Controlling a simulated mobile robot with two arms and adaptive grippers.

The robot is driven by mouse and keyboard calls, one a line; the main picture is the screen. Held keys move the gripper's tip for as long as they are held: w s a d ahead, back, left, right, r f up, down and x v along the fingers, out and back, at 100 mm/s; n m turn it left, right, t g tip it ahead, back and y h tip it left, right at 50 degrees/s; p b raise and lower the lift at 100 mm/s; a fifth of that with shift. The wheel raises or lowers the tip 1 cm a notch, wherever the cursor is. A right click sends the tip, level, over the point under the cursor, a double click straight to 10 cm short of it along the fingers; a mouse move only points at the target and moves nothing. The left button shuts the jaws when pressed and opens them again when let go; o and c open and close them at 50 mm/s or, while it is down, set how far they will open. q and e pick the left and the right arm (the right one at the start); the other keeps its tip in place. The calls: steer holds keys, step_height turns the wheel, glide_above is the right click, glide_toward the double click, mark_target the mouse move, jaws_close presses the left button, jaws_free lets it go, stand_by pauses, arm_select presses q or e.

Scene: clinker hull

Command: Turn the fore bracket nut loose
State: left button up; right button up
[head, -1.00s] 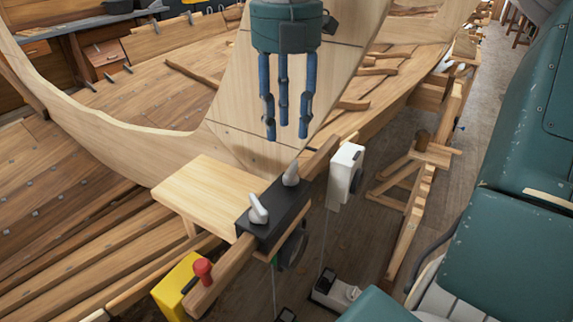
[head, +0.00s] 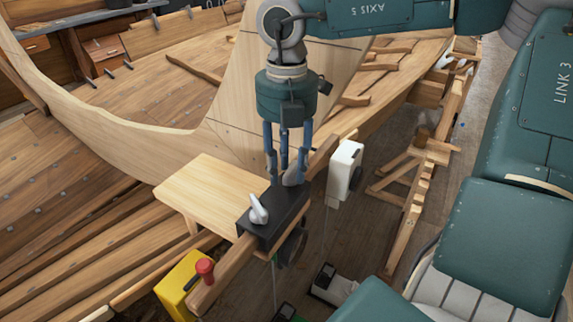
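A black bracket (head: 272,222) sits on a wooden beam and carries two pale grey lever-shaped nuts. The nearer nut (head: 258,210) stands in full view, with its lever tilted up to the left. The farther nut (head: 293,179) is partly hidden by my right gripper (head: 286,180), which points straight down with its blue fingers around or right beside it. I cannot tell whether the fingers touch or grip this nut. The frames do not show which nut is the fore one. My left gripper is not in view.
A pale wooden board (head: 210,190) lies left of the bracket. A white box (head: 345,170) is fixed on the beam just right of the fingers. A yellow box (head: 180,285) and a red knob (head: 205,268) are at the near end. The hull planking (head: 150,100) rises behind.

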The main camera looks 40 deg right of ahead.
jaws_close()
steer(key=n+b, duration=0.2)
steer(key=shift+s+f+n+b, duration=0.15)
steer(key=shift+n+b, duration=0.2)
steer(key=shift+n, duration=0.05)
steer(key=n+b, duration=0.1)
steer(key=n, duration=0.2)
steer(key=shift+s+b, duration=0.15)
steer(key=shift+b, duration=0.15)
steer(key=shift+s+d+r+n+b, duration=0.1)
steer(key=shift+n+b, duration=0.1)
steer(key=shift+n, duration=0.7)
steer(key=shift+d+r+n+b, duration=0.1)
steer(key=shift+n+b, duration=0.1)
steer(key=shift+n, duration=0.7)
steer(key=shift+o, duration=1.3)
jaws_free()
